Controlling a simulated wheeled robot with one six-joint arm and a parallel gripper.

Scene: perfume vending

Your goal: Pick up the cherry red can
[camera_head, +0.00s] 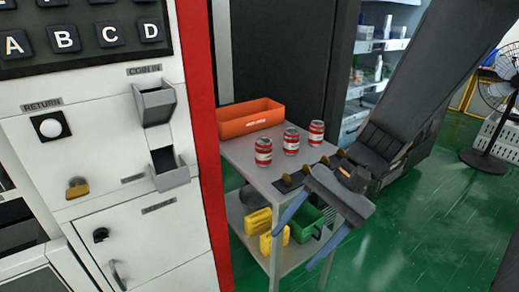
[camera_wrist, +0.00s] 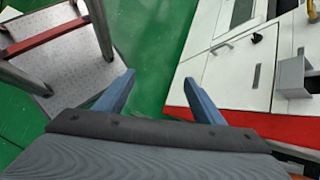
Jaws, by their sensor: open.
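Three red cans with white bands stand upright on the grey cart top (camera_head: 232,150) in the head view: a left can (camera_head: 263,151), a middle can (camera_head: 291,141) and a right can (camera_head: 316,133). They look alike, and I cannot tell which is the cherry red one. My gripper (camera_head: 294,250) has its blue fingers spread and empty, pointing down beside the cart's front right side, lower than the cans in the picture and apart from them. In the wrist view my gripper (camera_wrist: 158,78) has only green floor between its fingertips, and no can shows there.
An orange bin (camera_head: 250,125) sits at the back of the cart top. Yellow items (camera_head: 257,222) and a green crate (camera_head: 305,225) are on its lower shelf. A white vending machine (camera_head: 140,215) with a red edge stands left. A fan (camera_head: 487,160) stands right, with open green floor before it.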

